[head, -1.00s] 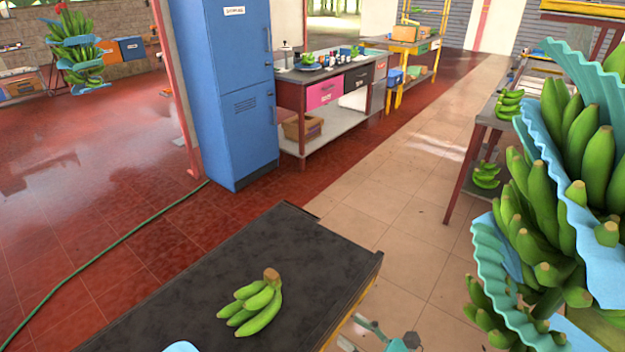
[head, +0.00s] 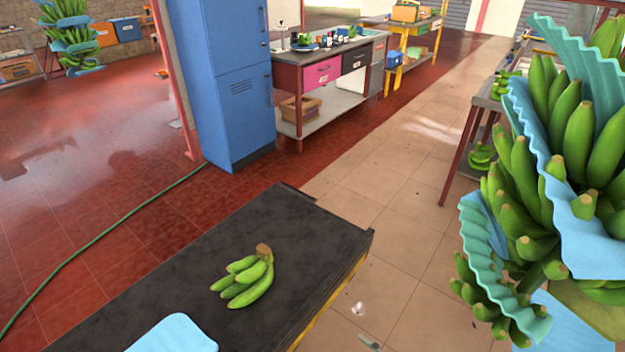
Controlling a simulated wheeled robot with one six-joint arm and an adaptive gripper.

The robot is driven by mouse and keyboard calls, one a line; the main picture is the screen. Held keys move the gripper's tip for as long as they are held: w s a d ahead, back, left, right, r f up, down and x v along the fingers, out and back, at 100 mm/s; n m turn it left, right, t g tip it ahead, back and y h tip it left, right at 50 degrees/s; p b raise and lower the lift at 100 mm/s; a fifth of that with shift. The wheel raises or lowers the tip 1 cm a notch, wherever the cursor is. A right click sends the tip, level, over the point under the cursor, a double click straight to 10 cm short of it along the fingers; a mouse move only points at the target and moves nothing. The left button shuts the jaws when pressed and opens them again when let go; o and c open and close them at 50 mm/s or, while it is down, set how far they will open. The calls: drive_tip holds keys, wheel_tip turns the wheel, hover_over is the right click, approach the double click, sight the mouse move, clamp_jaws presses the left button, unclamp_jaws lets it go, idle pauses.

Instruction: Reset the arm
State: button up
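My gripper cannot be made out in the head view; only a small grey piece shows at the bottom edge, too small to identify. A hand of green bananas (head: 246,277) lies on the dark tabletop (head: 310,240) in front of me, with nothing touching it. A large hanging stem of green bananas (head: 520,190) fills the right side, with wavy light-blue sheets (head: 555,165) between its hands.
A light-blue piece (head: 172,335) lies at the table's near edge. A blue cabinet (head: 225,90) and a workbench (head: 322,60) stand behind. Another stem (head: 70,38) hangs far left. A side table (head: 470,150) holds bananas at right. A green hose (head: 105,230) crosses the red floor.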

drive_tip(key=s+d+f+n+h, duration=0.2)
drive_tip(key=s+d+n+h, duration=0.15)
drive_tip(key=s, duration=0.45)
drive_tip(key=s+d+f+n+h, duration=0.2)
drive_tip(key=s+n+h, duration=0.25)
drive_tip(key=s, duration=0.45)
drive_tip(key=s+d+r+n+t+h, duration=0.1)
drive_tip(key=s+d+r+n+t, duration=0.1)
drive_tip(key=s+r+n, duration=1.1)
wheel_tip(320, 180, up, 2)
drive_tip(key=n, duration=0.3)
drive_tip(key=shift+s+d+t, duration=0.2)
drive_tip(key=shift+d+t, duration=0.1)
drive_tip(key=shift+d, duration=0.1)
drive_tip(key=shift+r, duration=0.1)
